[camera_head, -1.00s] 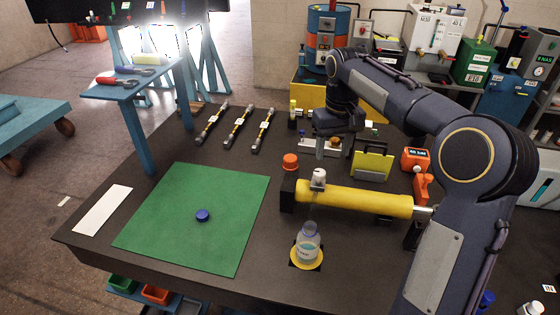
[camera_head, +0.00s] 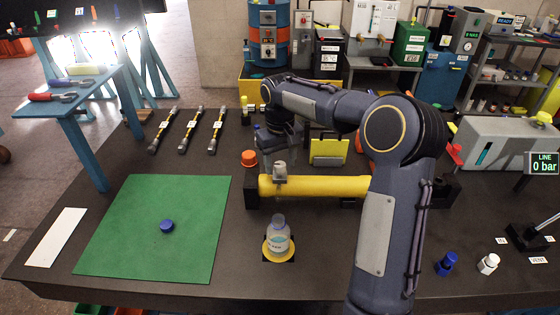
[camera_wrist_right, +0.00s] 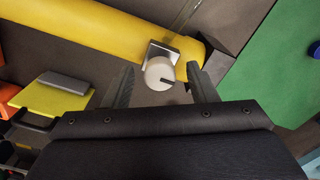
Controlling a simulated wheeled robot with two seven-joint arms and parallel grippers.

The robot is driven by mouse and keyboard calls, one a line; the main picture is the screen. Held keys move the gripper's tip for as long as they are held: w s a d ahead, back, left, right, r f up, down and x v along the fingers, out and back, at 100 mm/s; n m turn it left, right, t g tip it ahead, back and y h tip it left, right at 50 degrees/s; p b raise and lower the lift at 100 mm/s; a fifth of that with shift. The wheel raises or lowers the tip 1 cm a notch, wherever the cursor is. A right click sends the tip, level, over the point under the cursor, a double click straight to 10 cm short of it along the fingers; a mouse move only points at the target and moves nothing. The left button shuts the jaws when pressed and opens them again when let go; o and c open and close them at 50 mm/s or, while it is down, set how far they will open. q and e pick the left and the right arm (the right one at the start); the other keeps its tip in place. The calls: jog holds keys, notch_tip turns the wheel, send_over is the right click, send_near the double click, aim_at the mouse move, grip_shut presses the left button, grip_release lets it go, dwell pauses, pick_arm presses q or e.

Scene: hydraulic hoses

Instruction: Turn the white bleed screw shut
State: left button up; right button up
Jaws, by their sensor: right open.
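The white bleed screw (camera_wrist_right: 160,73) is a round knob with a dark slot at its edge, on a small metal block on the yellow cylinder (camera_wrist_right: 95,38). In the head view the screw (camera_head: 280,167) sits above the cylinder's left end, small and partly under my gripper. My right gripper (camera_wrist_right: 161,70) is open in the wrist view, one finger on each side of the screw, with gaps showing. In the head view the right gripper (camera_head: 279,158) is just above the screw. A clear bottle (camera_head: 278,238) stands in front of the cylinder. My left gripper is not in view.
An orange cap (camera_head: 249,158) and a yellow-green stand (camera_head: 328,150) are behind the cylinder. A green mat (camera_head: 150,235) with a blue cap (camera_head: 167,226) lies left. A display (camera_head: 543,163) reads 0 bar. Blue (camera_head: 446,264) and white (camera_head: 488,263) knobs stand at right.

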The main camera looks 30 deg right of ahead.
jog(key=c, duration=1)
jog(key=shift+o, duration=0.2)
jog(key=shift+n, duration=0.3)
jog(key=n+p, duration=0.2)
jog(key=n, duration=0.1)
jog(key=shift+r, duration=0.2)
jog(key=n+p, duration=0.2)
jog(key=n, duration=0.2)
jog(key=shift+d+n, duration=0.1)
jog(key=shift+n, duration=0.3)
jog(key=n+p, duration=0.2)
jog(key=n, duration=0.2)
jog(key=shift+w+n, duration=0.1)
jog(key=shift+n, duration=0.2)
jog(key=n+p, duration=0.1)
jog(key=n, duration=0.3)
jog(key=shift+f+n, duration=0.1)
jog(key=shift+n, duration=0.6)
